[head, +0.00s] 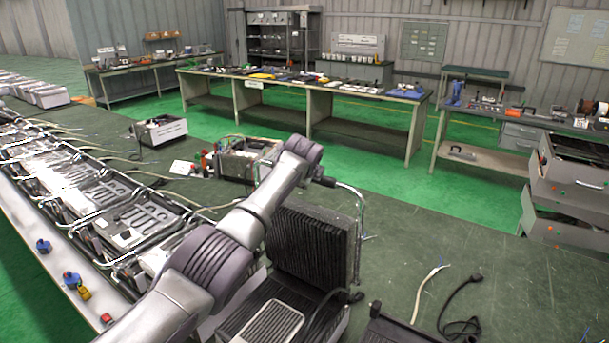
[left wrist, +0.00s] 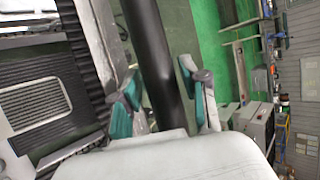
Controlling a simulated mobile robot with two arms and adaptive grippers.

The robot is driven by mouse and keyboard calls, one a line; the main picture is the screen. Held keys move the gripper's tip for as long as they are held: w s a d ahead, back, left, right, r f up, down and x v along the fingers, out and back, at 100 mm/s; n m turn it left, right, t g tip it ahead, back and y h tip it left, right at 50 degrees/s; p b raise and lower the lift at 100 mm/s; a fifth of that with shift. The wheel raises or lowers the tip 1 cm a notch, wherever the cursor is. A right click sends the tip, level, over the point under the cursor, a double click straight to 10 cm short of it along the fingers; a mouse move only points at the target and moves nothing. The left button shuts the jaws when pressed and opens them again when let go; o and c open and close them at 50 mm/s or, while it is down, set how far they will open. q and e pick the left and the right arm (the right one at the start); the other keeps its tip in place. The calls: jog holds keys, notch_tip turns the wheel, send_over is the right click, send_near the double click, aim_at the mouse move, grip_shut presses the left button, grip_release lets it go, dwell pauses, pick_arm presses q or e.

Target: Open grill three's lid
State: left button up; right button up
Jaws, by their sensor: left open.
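A grill stands at the bottom middle of the head view. Its lid (head: 312,245) is raised, roughly upright, and shows its black ridged inner face. Its lower plate (head: 270,322) lies exposed below. A chrome bar (head: 359,225) runs up the lid's right side to a black handle (head: 325,181), whose left part my arm hides. In the left wrist view, my left gripper (left wrist: 158,80) is open, with teal-padded fingers on either side of the black handle (left wrist: 150,35) and gaps visible beside it. The ridged grill surface (left wrist: 35,100) is at left. My right gripper is not in view.
A row of silver grill bodies (head: 125,225) fills the left of the dark green worktop (head: 470,235). Loose black cable (head: 462,318) lies at right of the grill. An open box (head: 245,160) stands behind the arm. The worktop's right side is mostly clear.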

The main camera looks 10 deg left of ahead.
pick_arm(q)
jog(key=shift+o, duration=0.3)
jog(key=shift+w, duration=0.1)
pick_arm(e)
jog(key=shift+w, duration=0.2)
pick_arm(q)
jog(key=shift+r, duration=0.1)
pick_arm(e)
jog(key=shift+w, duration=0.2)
pick_arm(q)
jog(key=shift+a, duration=0.1)
jog(key=shift+s+r, duration=0.25)
jog(key=shift+s, duration=0.05)
jog(key=v, duration=1.1)
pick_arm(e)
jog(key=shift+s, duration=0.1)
pick_arm(q)
jog(key=shift+s, duration=0.1)
